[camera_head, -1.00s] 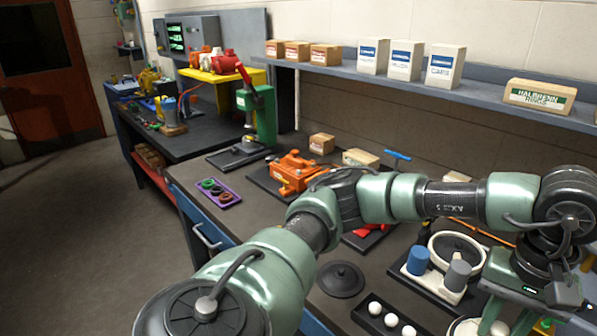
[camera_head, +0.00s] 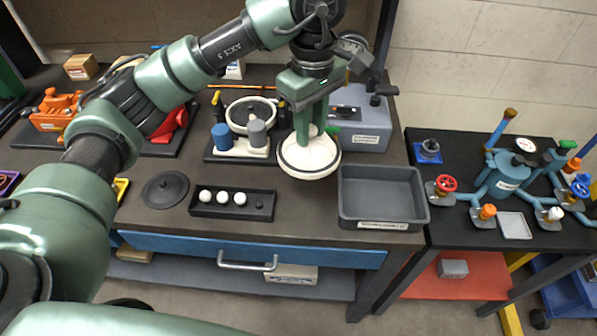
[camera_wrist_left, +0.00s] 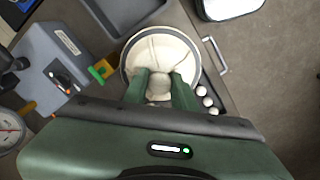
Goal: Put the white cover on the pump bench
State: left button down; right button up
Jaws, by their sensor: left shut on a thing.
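The white cover (camera_head: 308,162) is a round, shallow disc with a dark rim line and a knob on top. My left gripper (camera_head: 312,130) is shut on the knob from above. The cover is at the front middle of the long workbench, between a black tray and a grey bin; whether it touches the top is unclear. The left wrist view shows the cover (camera_wrist_left: 160,50) beyond the two green fingers (camera_wrist_left: 159,88). A dark-topped bench (camera_head: 455,228) on the right carries a blue pump-like body (camera_head: 503,176) with pipes, valves and a gauge. My right gripper is out of view.
The black tray (camera_head: 225,212) holds several white balls. A grey empty bin (camera_head: 382,222) stands right of the cover, between it and the right bench. A grey box (camera_head: 362,135) and a white ring fixture (camera_head: 250,104) stand behind. A dark round lid (camera_head: 165,189) lies left.

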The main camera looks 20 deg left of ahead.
pick_arm(q)
notch_tip(320, 180, down, 16)
jog(key=p, duration=0.3)
jog(key=shift+r, duration=0.15)
jog(key=shift+f, duration=0.35)
jog(key=shift+f, duration=0.1)
jog(key=shift+f, duration=0.1)
jog(key=c, duration=1.1)
grip_release()
jog(key=shift+c, duration=0.2)
